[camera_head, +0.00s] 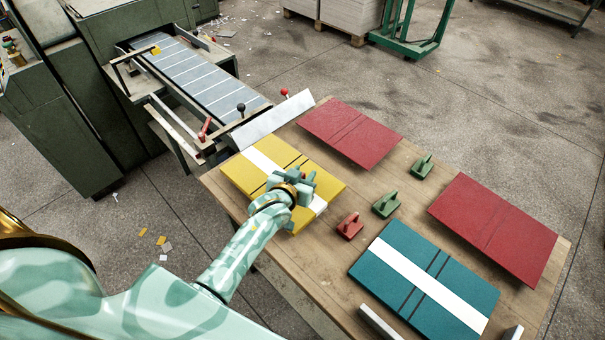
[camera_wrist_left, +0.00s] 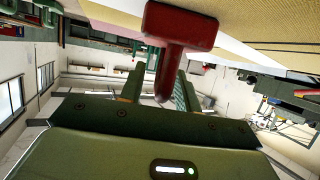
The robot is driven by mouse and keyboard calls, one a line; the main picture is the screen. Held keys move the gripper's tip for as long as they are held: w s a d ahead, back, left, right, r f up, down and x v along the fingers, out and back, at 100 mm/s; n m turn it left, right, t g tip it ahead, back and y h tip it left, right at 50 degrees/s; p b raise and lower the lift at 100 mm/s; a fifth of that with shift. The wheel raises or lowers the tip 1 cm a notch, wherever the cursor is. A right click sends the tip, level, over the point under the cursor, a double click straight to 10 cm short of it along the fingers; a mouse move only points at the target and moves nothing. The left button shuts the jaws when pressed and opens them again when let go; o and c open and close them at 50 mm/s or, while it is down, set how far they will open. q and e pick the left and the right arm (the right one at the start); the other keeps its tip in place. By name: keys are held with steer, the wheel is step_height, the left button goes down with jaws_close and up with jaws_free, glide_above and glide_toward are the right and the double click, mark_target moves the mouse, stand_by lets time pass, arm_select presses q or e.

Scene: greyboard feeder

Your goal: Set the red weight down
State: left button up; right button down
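My left gripper (camera_head: 300,180) is over the yellow board (camera_head: 245,176) with its white stripe. In the left wrist view, the fingers (camera_wrist_left: 162,82) are closed about the upright handle of a red weight (camera_wrist_left: 185,25). The block of this weight is at the yellow surface side; I cannot tell whether it touches the board. In the head view my gripper hides this weight. Another red weight (camera_head: 350,226) stands on the wooden table, to the right of the yellow board. My right gripper is not in view.
The table (camera_head: 335,258) also carries two green weights (camera_head: 386,204) (camera_head: 423,167), two red boards (camera_head: 350,135) (camera_head: 493,228) and a teal board (camera_head: 424,279) with a white stripe. A green machine with a grey feed bed (camera_head: 195,75) stands at the upper left. Bare wood shows between the boards.

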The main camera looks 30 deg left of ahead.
arm_select(q)
steer(key=shift+s+r, duration=0.1)
steer(key=shift+r, duration=0.15)
steer(key=p+v, duration=0.3)
steer(key=v, duration=0.8)
steer(key=shift+s, duration=0.4)
